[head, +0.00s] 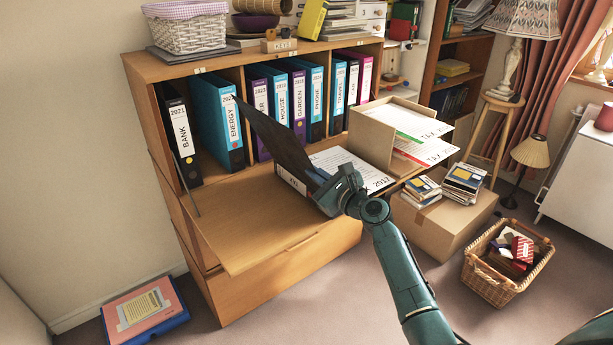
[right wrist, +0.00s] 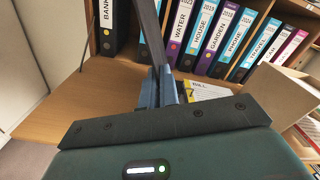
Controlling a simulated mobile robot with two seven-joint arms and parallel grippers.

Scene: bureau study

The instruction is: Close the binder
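The open binder lies on the fold-down flap of the bureau, with white printed pages (head: 350,170) marked 2017 on top. Its dark cover (head: 275,135) stands raised and tilted up to the left, and in the right wrist view the dark cover (right wrist: 149,35) shows edge-on. My right gripper (head: 322,183) is at the cover's lower right part, beside the pages. In the right wrist view its two fingers (right wrist: 158,88) are close together with the cover between them. The gripper hides part of the binder's near side. My left gripper is not in view.
Several labelled binders (head: 217,115) stand upright in the compartments behind. A cardboard file box (head: 378,140) with tax papers stands right of the pages. The flap (head: 250,220) is bare at left. A carton (head: 440,225) with small stacks and a wicker basket (head: 505,265) stand at right.

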